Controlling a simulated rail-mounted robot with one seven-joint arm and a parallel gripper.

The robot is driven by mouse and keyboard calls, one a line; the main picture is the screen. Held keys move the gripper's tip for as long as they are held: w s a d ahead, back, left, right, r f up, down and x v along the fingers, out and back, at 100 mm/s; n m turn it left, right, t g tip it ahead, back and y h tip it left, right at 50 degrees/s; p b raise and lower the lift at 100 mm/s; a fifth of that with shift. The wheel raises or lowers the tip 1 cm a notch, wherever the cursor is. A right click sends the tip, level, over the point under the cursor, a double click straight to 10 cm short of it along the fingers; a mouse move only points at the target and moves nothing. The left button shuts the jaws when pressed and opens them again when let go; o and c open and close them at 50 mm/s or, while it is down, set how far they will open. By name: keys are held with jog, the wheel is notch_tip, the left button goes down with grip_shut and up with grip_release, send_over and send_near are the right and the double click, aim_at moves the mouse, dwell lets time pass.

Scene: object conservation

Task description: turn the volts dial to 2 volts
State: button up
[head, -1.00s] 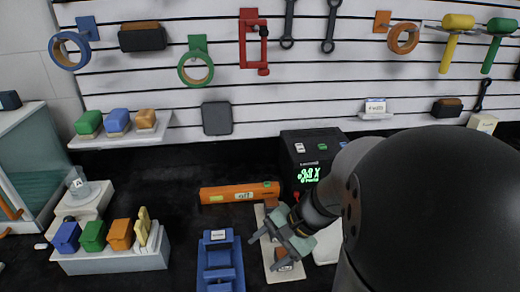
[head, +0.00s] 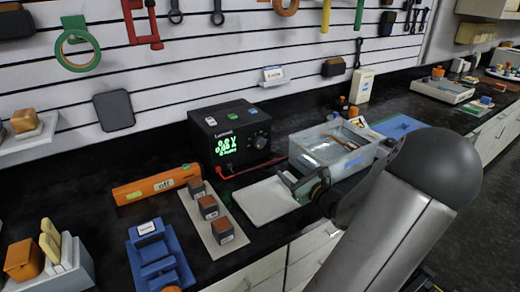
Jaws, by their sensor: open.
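A black power supply (head: 203,135) stands against the back wall with a lit green display (head: 227,146) on its front. The digits are too blurred to read for sure. A dark round dial (head: 260,136) shows on the front, right of the display; its label and pointer cannot be read. Small coloured buttons are on top. My gripper (head: 305,187) is open and empty, to the right of and nearer than the power supply, over the right edge of a white board. It is apart from the dial. My arm hides part of the counter at the right.
A clear bin (head: 310,157) stands just behind my gripper. A strip with several dark blocks (head: 209,207), an orange bar marked "off" (head: 130,192) and a blue vise (head: 150,262) lie at the left front. A red lead (head: 262,164) runs beside the power supply. The white board (head: 263,203) is bare.

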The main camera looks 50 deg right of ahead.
aim_at(261, 144)
jog(key=p+x, duration=0.1)
jog(key=x, duration=1.5)
jog(key=shift+w, duration=0.25)
jog(key=c, duration=1)
